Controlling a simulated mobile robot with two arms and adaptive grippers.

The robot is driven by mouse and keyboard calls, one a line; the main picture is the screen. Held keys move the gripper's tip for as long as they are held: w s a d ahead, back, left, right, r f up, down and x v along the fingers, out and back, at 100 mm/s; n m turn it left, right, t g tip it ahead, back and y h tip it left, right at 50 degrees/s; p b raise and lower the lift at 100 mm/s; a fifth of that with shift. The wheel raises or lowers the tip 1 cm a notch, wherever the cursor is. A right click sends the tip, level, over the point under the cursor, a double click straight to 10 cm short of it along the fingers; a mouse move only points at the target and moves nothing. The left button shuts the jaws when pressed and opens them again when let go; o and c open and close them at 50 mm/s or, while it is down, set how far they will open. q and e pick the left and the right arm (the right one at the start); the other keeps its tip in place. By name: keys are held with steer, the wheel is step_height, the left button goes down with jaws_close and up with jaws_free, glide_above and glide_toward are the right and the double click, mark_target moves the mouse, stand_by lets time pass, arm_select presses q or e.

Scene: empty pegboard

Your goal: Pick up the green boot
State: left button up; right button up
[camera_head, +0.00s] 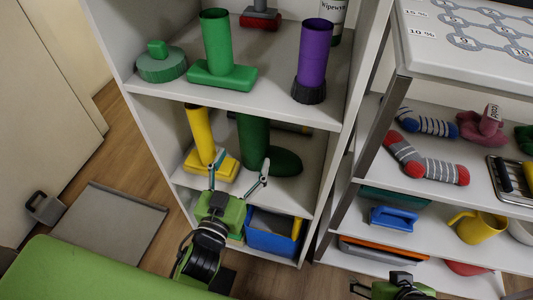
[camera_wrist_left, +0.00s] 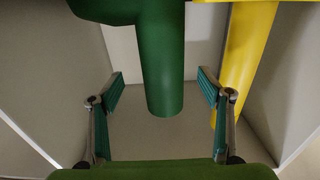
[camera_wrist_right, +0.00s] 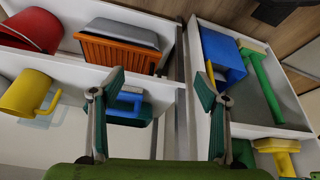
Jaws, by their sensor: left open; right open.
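The dark green boot (camera_head: 255,145) stands upright on the middle shelf of the white shelving, right of a yellow boot-shaped object (camera_head: 203,140). In the left wrist view the green boot (camera_wrist_left: 160,60) appears inverted, its shaft between the open fingers and apart from both. My left gripper (camera_head: 240,166) is open and empty in front of the boot, at the middle shelf's front. My right gripper (camera_wrist_right: 159,80) is open and empty; in the head view only part of it shows at the bottom edge, low in front of the right rack.
A blue bin (camera_head: 272,235) sits below. The right rack holds socks (camera_head: 428,122) and a yellow mug (camera_head: 480,226).

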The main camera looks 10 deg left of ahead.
mark_target(250, 144)
arm_select(q)
steer(key=w, duration=0.5)
steer(key=shift+w, duration=0.2)
steer(key=w+b, duration=0.1)
steer(key=w, duration=0.4)
steer(key=shift+w+f, duration=0.1)
steer(key=shift+f, duration=0.1)
arm_select(e)
steer(key=w+a+r+t+y, duration=0.1)
steer(key=w+a+r+t, duration=0.1)
steer(key=w, duration=0.5)
steer(key=shift+a+r+t, duration=0.15)
steer(key=shift+r+t, duration=0.55)
steer(key=shift+t, duration=0.1)
arm_select(q)
steer(key=shift+c, duration=0.3)
arm_select(e)
steer(key=shift+w, duration=0.1)
arm_select(q)
steer(key=shift+r, duration=0.1)
steer(key=c, duration=1.9)
